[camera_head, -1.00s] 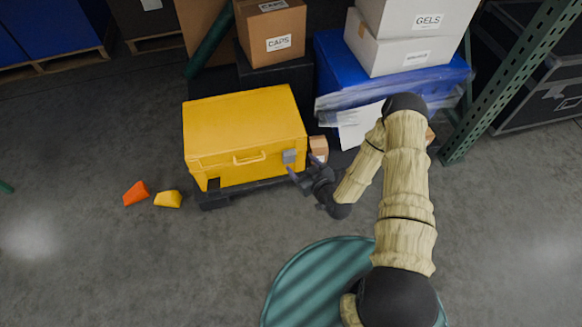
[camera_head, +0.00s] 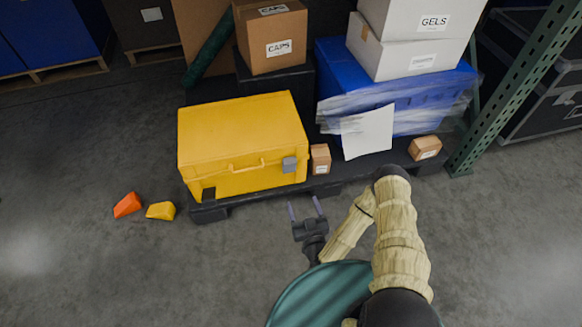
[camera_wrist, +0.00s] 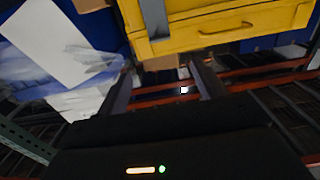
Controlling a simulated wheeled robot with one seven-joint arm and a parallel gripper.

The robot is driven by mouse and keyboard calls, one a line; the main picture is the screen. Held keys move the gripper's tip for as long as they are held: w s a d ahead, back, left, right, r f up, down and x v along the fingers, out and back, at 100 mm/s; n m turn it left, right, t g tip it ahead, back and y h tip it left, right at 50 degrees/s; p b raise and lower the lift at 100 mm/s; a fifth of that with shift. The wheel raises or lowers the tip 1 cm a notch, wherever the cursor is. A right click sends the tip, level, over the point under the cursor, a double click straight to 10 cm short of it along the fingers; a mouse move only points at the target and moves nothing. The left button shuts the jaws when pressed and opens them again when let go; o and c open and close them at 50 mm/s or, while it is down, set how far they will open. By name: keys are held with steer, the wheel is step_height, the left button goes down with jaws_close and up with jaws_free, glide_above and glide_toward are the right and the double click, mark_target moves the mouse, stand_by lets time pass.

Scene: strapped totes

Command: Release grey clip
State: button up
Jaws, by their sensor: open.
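The yellow tote (camera_head: 243,135) sits on a dark pallet, its lid down, with a handle on its front. The grey clip (camera_head: 289,165) is on the right end of the tote's front face. It also shows as a grey strip at the top of the wrist view (camera_wrist: 155,18). My gripper (camera_head: 305,205) is open and empty in front of the pallet, below and apart from the clip. Its two fingers also show apart in the wrist view (camera_wrist: 163,82).
A small brown box (camera_head: 320,159) stands just right of the tote. A blue tote (camera_head: 395,85) wrapped in film, with a white sheet (camera_head: 367,131), is beyond it. An orange wedge (camera_head: 128,205) and a yellow wedge (camera_head: 161,211) lie on the floor at left. A green rack post (camera_head: 510,90) stands right.

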steer(key=b, duration=0.3)
glide_toward(290, 160)
steer(key=b+x, duration=0.5)
steer(key=x, duration=0.2)
steer(key=shift+w+f, duration=0.3)
steer(key=shift+a, duration=0.1)
steer(key=c, duration=1.3)
steer(key=shift+c, duration=0.4)
steer(key=shift+s+f, duration=0.1)
steer(key=shift+f, duration=0.05)
